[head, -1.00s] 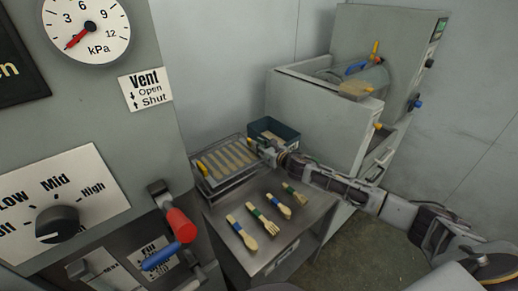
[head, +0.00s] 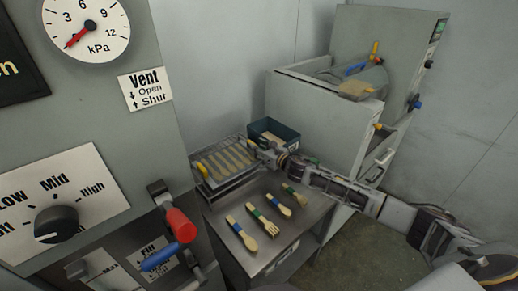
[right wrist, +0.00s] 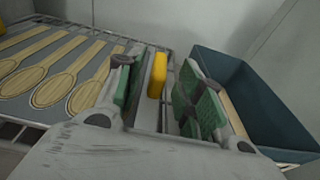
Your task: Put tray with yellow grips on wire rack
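The tray (right wrist: 55,104) holds several wooden spoon shapes and rests on the wire rack (right wrist: 12,121) at the back of the metal table. In the head view the tray (head: 209,177) shows one yellow grip (head: 202,170) at its left end. The other yellow grip (right wrist: 157,75) stands between the green finger pads of my right gripper (right wrist: 158,95). There is a gap on both sides of this grip, so the gripper is open around it. In the head view my right gripper (head: 259,148) is at the tray's right end. My left gripper is not in view.
A dark blue bin (head: 276,129) stands close beside the right gripper, with pale wooden pieces inside. Several wooden utensils with coloured bands lie on the table front (head: 262,258). A grey machine (head: 325,115) is at the right, and a control panel (head: 60,200) at the left.

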